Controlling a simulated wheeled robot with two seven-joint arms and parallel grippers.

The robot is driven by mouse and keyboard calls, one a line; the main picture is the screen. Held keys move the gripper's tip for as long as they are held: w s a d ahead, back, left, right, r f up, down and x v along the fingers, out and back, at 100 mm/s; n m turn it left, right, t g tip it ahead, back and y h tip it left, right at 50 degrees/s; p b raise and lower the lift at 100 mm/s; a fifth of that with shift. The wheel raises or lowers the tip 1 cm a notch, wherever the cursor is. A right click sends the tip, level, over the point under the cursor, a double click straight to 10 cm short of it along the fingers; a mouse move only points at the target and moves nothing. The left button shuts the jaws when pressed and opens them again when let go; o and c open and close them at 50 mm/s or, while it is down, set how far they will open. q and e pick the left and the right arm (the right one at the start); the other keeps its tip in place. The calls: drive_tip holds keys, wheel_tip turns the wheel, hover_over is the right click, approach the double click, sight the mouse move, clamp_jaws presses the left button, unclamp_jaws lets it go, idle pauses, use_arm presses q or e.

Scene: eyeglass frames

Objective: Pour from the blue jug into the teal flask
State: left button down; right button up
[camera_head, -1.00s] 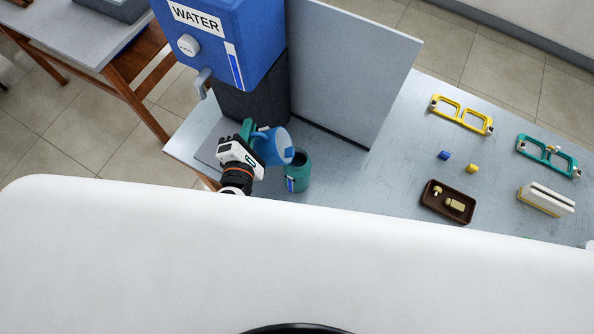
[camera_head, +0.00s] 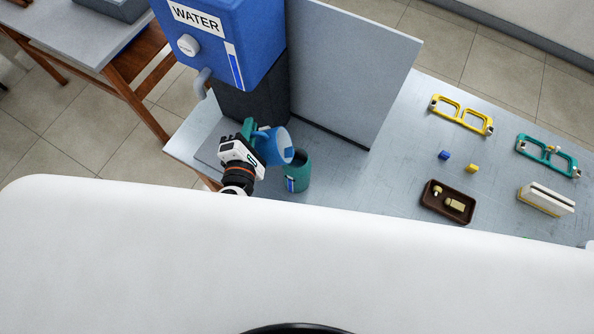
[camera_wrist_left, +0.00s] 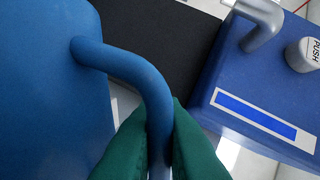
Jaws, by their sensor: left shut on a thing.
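The blue jug (camera_head: 274,146) is tilted to the right, its open end beside and slightly above the mouth of the teal flask (camera_head: 298,172). The flask stands upright on the table. My left gripper (camera_head: 249,132) is shut on the jug's handle; in the left wrist view the green fingers (camera_wrist_left: 160,140) close around the curved blue handle (camera_wrist_left: 140,75). The jug's body (camera_wrist_left: 45,90) fills the left of that view. I cannot see any liquid stream or the level inside the flask. My right gripper is not in view.
A blue water dispenser (camera_head: 225,40) on a dark stand is behind the jug, next to a grey upright panel (camera_head: 345,75). To the right lie a brown tray (camera_head: 430,205), yellow frames (camera_head: 440,101), teal frames (camera_head: 530,152), a white case (camera_head: 546,199) and two small cubes.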

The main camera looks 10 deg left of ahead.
use_arm(q)
drive_tip(key=shift+d+r, duration=0.1)
idle(0.3)
drive_tip(key=shift+a+f+n+b, duration=0.3)
drive_tip(key=shift+a+f+b, duration=0.1)
drive_tip(key=shift+f+b, duration=0.25)
drive_tip(key=shift+a, duration=0.15)
idle(1.0)
